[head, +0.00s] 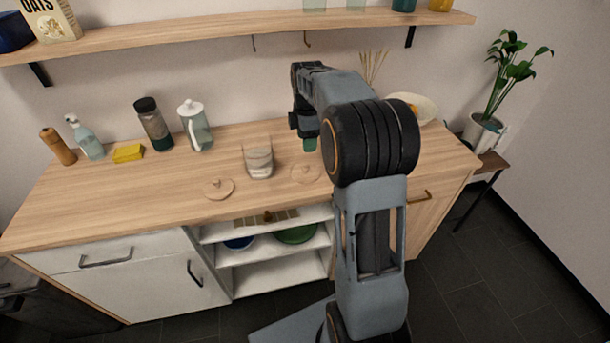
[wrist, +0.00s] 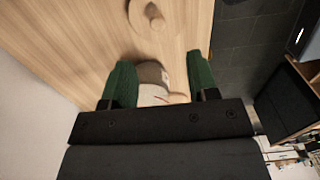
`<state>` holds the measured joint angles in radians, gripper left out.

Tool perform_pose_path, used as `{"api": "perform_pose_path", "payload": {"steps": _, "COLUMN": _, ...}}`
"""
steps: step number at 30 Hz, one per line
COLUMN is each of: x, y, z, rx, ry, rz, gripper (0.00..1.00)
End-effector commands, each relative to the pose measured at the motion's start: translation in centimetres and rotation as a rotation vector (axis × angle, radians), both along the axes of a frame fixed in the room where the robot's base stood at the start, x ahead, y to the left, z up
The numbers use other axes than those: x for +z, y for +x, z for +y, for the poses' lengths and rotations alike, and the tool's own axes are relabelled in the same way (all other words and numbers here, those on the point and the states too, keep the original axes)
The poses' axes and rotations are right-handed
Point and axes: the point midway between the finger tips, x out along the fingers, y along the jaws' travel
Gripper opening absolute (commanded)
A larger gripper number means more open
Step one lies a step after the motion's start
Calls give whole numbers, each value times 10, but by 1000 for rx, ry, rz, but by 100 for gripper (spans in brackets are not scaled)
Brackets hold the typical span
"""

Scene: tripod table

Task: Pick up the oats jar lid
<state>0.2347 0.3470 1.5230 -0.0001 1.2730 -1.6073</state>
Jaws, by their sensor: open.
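Two round, pale wooden lids with knobs lie on the counter in the head view, a left lid (head: 219,188) and a right lid (head: 305,173). I cannot tell which is the oats jar's. A clear open jar (head: 258,158) with pale contents stands between them. My gripper (head: 311,144) is above the counter just behind the right lid, mostly hidden by my arm. In the wrist view my gripper (wrist: 158,66) is open with green fingers apart. The jar (wrist: 150,74) shows between them, with a pale wooden edge beside it, largely hidden. The left lid (wrist: 147,16) lies beyond.
A bowl (head: 428,108) is at the back right. A shelf (head: 230,32) runs above. The front-left counter is clear.

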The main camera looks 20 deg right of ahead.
Motion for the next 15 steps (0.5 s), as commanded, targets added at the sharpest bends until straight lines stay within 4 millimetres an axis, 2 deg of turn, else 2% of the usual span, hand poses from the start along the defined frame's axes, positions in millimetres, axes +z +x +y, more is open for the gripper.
{"api": "perform_pose_path", "payload": {"steps": 3, "x": -23, "y": -1, "z": 1, "rx": 0, "ry": 1, "rz": 3, "gripper": 54}}
{"api": "perform_pose_path", "payload": {"steps": 7, "x": -42, "y": 0, "z": 1, "rx": -1, "ry": 1, "rz": 3, "gripper": 54}}
{"api": "perform_pose_path", "payload": {"steps": 15, "x": -58, "y": 0, "z": 1, "rx": -1, "ry": 0, "rz": -1, "gripper": 54}}
